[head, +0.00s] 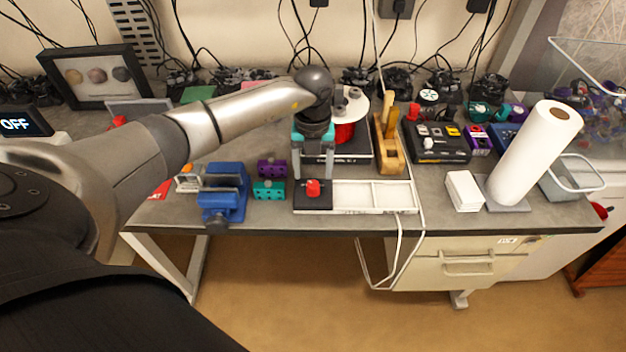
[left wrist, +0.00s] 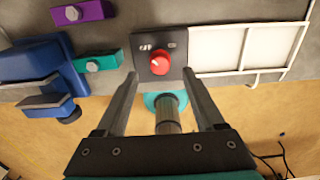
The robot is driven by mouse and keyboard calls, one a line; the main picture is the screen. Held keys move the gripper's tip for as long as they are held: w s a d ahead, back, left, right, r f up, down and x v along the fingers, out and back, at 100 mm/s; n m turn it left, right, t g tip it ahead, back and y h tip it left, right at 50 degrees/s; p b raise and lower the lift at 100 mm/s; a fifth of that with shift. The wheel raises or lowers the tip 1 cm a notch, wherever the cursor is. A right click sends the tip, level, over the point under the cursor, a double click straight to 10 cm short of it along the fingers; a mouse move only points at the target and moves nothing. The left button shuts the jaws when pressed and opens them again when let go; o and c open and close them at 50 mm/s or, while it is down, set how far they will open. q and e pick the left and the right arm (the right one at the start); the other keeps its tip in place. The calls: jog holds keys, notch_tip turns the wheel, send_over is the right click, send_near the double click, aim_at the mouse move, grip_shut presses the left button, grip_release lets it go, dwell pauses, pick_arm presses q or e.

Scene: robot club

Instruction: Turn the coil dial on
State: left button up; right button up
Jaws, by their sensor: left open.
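The red dial (head: 313,187) sits on a small black box (head: 303,203) at the front edge of the bench. My left gripper (head: 313,177) is open and points down from above and behind the dial. In the left wrist view the red dial (left wrist: 160,63), with a white mark on it, is on the black box (left wrist: 146,44). There the fingertips of my left gripper (left wrist: 161,72) are spread on either side of the dial, with gaps between. A black display (head: 18,124) at the far left reads OFF. My right gripper is not in view.
A white tray (head: 349,196) adjoins the black box on the right. A blue vise (head: 228,190) and teal and purple blocks (head: 268,190) lie to the left. A red coil (head: 344,132) and a wooden plane (head: 389,150) stand behind. A paper roll (head: 535,150) stands right.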

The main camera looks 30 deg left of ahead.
aim_at(313, 184)
pick_arm(q)
jog(key=shift+f, duration=2.3)
grip_shut()
